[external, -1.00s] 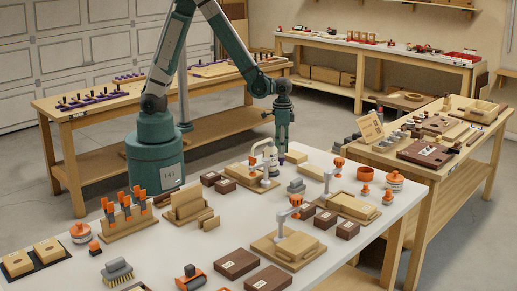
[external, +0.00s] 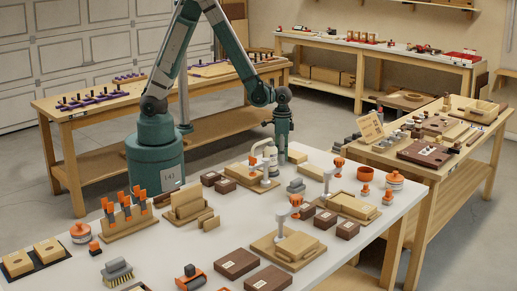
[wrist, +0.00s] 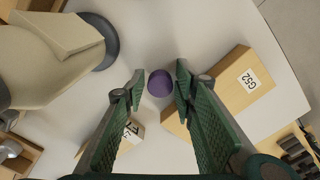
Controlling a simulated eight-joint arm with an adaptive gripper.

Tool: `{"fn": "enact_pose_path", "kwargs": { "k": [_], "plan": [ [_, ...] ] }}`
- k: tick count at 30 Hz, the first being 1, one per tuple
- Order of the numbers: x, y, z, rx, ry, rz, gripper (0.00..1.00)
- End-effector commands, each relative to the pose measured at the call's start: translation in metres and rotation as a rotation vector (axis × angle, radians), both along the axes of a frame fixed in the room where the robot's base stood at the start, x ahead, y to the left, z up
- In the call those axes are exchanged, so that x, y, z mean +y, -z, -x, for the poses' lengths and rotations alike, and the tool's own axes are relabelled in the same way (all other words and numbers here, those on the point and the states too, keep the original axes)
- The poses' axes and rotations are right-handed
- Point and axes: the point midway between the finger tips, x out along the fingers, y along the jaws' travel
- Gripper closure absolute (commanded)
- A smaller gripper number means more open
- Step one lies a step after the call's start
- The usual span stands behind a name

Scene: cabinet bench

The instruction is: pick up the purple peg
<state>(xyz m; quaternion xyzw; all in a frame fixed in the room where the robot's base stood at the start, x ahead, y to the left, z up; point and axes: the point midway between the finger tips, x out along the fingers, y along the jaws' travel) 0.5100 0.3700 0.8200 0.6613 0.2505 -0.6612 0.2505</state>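The purple peg (wrist: 160,84) shows in the wrist view as a rounded purple end, between and slightly beyond my fingertips. My gripper (wrist: 159,88) is open, with a finger on either side of the peg and a narrow gap on each side. How deep the fingers reach along the peg is hard to tell. In the external view my gripper (external: 282,157) is low over the far edge of the white table, and the peg is hidden there.
A wooden block labelled G52 (wrist: 238,84) lies close to the right finger. A large beige object with a dark rim (wrist: 48,55) stands at the upper left. A small labelled block (wrist: 132,130) is partly behind the left finger. The white tabletop (wrist: 150,30) is clear beyond the peg.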

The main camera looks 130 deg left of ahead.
Motion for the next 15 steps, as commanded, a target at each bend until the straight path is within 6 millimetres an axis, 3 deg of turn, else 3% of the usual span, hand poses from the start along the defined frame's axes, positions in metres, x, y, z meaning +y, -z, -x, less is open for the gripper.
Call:
{"fn": "enact_pose_path", "kwargs": {
  "k": [2,6,15],
  "plan": [
    [0.0000,0.0000,0.0000,0.000,0.000,0.000,0.72],
    [0.0000,0.0000,0.0000,0.000,0.000,0.000,0.88],
    [0.0000,-0.0002,0.0000,0.000,0.000,0.000,0.88]
  ]
}}
